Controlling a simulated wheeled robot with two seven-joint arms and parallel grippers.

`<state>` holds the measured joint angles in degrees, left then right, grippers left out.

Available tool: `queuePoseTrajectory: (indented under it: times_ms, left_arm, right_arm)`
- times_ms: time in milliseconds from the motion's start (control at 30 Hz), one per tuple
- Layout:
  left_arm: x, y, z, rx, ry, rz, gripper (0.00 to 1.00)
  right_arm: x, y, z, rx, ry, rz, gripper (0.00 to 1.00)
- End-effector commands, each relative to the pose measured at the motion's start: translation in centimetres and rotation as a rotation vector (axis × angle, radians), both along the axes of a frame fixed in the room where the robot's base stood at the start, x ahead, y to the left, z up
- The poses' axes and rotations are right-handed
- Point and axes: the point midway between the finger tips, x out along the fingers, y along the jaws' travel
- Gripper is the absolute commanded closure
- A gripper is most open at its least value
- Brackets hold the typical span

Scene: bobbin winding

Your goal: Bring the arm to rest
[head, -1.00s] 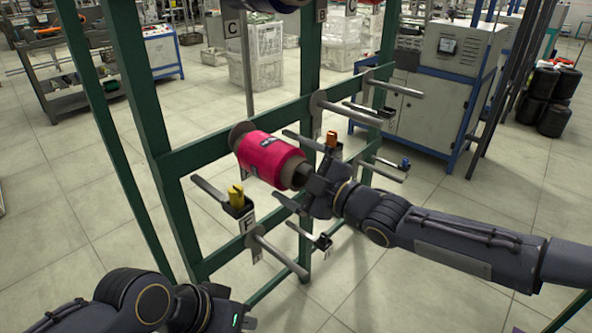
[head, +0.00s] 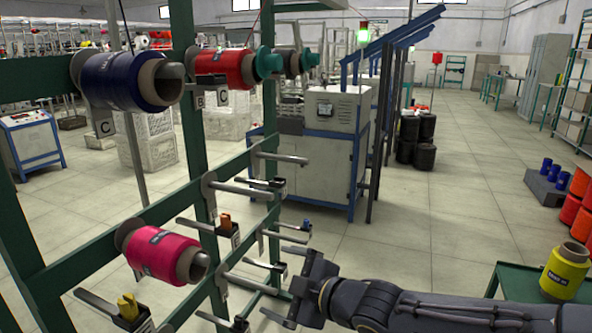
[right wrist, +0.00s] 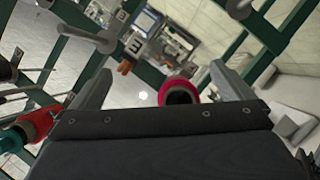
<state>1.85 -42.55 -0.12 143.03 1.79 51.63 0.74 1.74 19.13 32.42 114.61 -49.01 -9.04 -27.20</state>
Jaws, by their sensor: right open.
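My right gripper (head: 284,286) is open and empty, in front of the green rack and to the right of the pink bobbin (head: 162,255). The pink bobbin sits on a peg of the rack, apart from the gripper. In the right wrist view the open fingers (right wrist: 160,72) spread wide, and the pink bobbin (right wrist: 178,87) shows beyond the palm edge, between them in the picture. My right arm reaches in from the lower right. My left gripper is not in view.
The green rack (head: 95,240) has several bare pegs near my right gripper. A blue bobbin (head: 120,82) and a red bobbin (head: 222,68) hang higher. A yellow bobbin (head: 566,270) stands on a green table (head: 515,282) at the right. Open floor (head: 440,215) lies beyond my arm.

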Motion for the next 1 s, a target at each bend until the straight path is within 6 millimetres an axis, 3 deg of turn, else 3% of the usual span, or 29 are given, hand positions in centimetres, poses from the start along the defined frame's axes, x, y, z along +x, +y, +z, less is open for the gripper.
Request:
queuePoseTrajectory:
  times_ms: [33, 133, 200, 300, 400, 567, 800, 1000]
  left_arm:
    - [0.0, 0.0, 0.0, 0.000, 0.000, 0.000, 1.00]
    - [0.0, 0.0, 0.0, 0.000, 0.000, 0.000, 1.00]
    - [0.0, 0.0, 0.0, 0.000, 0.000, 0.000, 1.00]
    - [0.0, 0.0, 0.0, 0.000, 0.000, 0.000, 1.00]
    - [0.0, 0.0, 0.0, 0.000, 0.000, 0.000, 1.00]
    - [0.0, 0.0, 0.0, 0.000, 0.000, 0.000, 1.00]
    - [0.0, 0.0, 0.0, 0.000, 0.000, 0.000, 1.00]
    - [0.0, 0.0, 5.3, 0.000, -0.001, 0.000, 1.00]
  right_arm:
    - [-0.2, -3.9, -0.3, -0.035, 0.072, -0.128, 0.00]
    - [-2.0, -11.4, -1.7, -0.048, 0.259, -0.392, 0.00]
    - [-4.3, -16.1, -2.6, -0.018, 0.393, -0.571, 0.00]
    - [-8.8, -21.4, -4.0, 0.069, 0.586, -0.795, 0.00]
    - [-13.0, -24.2, -5.3, 0.176, 0.752, -0.948, 0.00]
    - [-18.5, -25.8, -6.9, 0.343, 0.967, -1.090, 0.00]
    - [-25.1, -24.9, -8.7, 0.581, 1.252, -1.165, 0.00]
    - [-24.9, -24.9, -3.4, 0.572, 1.254, -1.166, 0.00]
